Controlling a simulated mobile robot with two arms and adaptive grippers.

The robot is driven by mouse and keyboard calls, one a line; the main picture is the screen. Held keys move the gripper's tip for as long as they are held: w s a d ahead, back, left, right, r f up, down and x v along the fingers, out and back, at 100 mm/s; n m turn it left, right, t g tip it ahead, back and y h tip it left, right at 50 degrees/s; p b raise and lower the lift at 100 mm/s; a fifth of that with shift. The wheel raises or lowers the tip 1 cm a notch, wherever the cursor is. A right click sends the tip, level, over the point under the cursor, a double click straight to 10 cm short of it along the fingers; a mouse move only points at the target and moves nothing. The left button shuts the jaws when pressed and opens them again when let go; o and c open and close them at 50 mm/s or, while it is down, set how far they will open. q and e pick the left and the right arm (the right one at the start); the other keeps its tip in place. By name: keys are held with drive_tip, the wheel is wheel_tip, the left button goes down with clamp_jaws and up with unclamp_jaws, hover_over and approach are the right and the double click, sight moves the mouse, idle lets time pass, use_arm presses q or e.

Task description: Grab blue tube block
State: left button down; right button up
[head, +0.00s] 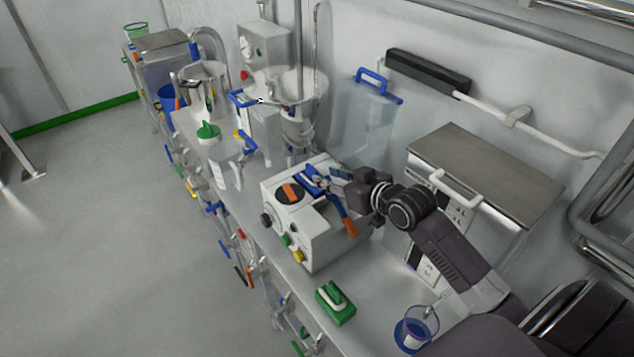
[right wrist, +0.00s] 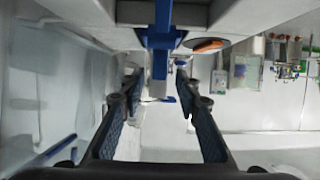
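A blue block (head: 312,179), which looks like the blue tube block, sits on top of a white bench machine (head: 318,238). My right gripper (head: 327,184) is at the block's right side, close to it; contact is hard to judge. In the right wrist view, a blue part with a grey stem (right wrist: 160,42) lies ahead, in line with the gap between the fingers. My left gripper is not in view.
A dark disc with an orange bar (head: 290,193) is left of the block. A lever with an orange end (head: 350,228) hangs at the machine's right. A green block (head: 335,302) and a blue cup (head: 416,328) stand nearer on the bench. A clear panel (head: 362,120) stands behind.

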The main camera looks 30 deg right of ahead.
sight(317, 172)
drive_tip(key=shift+w+a+f, duration=0.2)
drive_tip(key=shift+w, duration=0.45)
drive_tip(key=shift+w+a+f+p, duration=0.2)
drive_tip(key=shift+w+p, duration=0.15)
drive_tip(key=shift+w, duration=0.2)
drive_tip(key=shift+w+d+f+p, duration=0.1)
drive_tip(key=shift+w+f+p, duration=0.2)
drive_tip(key=shift+w, duration=0.3)
drive_tip(key=p+x, duration=0.1)
drive_tip(key=x, duration=0.1)
drive_tip(key=shift+w+f, duration=0.2)
drive_tip(key=shift+w, duration=0.15)
drive_tip(key=shift+w+f, duration=0.3)
drive_tip(key=shift+w, duration=0.2)
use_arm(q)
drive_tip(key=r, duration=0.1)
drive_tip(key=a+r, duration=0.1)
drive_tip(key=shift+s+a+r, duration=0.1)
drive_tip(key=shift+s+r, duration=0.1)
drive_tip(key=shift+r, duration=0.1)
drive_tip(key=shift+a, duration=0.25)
use_arm(e)
clamp_jaws()
